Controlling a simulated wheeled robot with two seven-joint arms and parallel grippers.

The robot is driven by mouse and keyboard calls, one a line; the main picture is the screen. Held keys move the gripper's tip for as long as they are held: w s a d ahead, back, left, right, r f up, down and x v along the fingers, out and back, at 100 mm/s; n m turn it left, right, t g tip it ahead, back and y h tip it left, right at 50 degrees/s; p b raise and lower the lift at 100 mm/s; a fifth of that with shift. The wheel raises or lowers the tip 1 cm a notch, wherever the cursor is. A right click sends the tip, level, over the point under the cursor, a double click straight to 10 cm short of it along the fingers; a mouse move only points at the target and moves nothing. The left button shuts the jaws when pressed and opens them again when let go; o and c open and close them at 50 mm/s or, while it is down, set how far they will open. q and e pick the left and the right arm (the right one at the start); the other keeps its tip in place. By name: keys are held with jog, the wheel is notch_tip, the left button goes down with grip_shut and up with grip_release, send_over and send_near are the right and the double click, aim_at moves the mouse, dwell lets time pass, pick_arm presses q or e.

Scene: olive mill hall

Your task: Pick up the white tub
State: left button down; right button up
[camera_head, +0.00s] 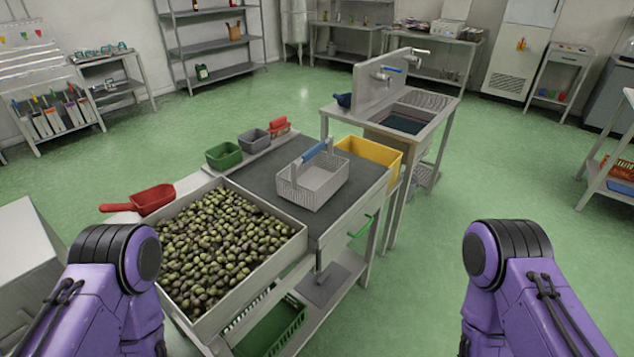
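I cannot make out a plain white tub on the bench in front of me. The palest container there is a whitish basket (313,183) with perforated walls and a blue handle, upright on the dark top of the bench (262,181). Small green (223,155), grey (254,139) and red (278,126) tubs stand in a row along the bench's far left edge. A pale box (446,28) on a table by the back wall is too small to identify. My two purple arms show at the bottom left and right, but neither gripper is in view.
A wide bin of olives (300,240) fills the bench's near left, with a red scoop (151,199) beyond it. A yellow crate (368,152) sits at the bench's far right, before a sink (405,121). Green floor (440,240) is clear to the right.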

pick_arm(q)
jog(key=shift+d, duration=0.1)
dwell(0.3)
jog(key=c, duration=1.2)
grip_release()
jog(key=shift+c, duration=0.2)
